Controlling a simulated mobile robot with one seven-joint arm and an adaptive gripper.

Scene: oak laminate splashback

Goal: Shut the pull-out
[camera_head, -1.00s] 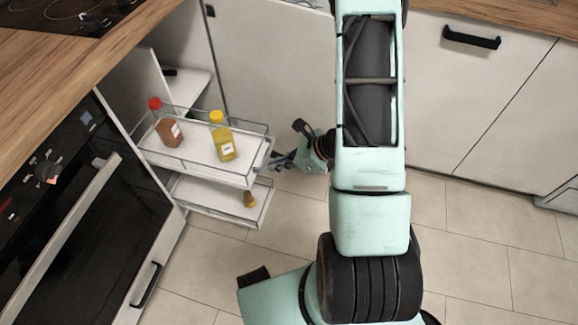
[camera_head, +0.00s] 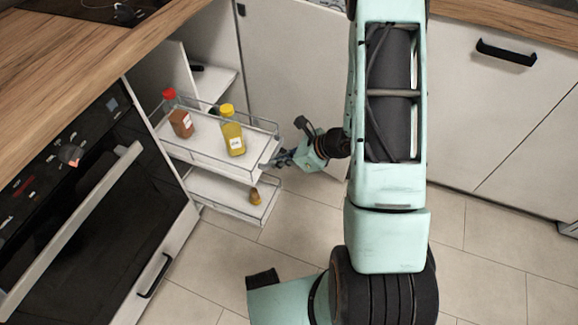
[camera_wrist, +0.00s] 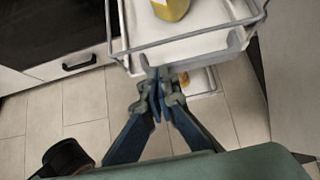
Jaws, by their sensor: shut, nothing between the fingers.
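The pull-out (camera_head: 205,150) is a two-tier white tray unit with grey wire rails, standing out of the cabinet beside the oven. Its upper tray holds a red-capped brown bottle (camera_head: 181,122) and a yellow bottle (camera_head: 232,135). Its lower tray (camera_head: 225,193) holds a small bottle (camera_head: 255,196). My gripper (camera_head: 274,163) is at the outer end of the upper tray. In the wrist view my gripper (camera_wrist: 160,82) has its fingers together, pointing at the front edge of the upper tray (camera_wrist: 190,48). It looks to touch that edge or be very close.
The oven (camera_head: 85,200) with its long handle is left of the pull-out, under a wooden worktop (camera_head: 75,60). An open white cabinet door (camera_head: 290,75) stands behind my gripper. Tiled floor (camera_head: 215,265) is clear in front of the pull-out.

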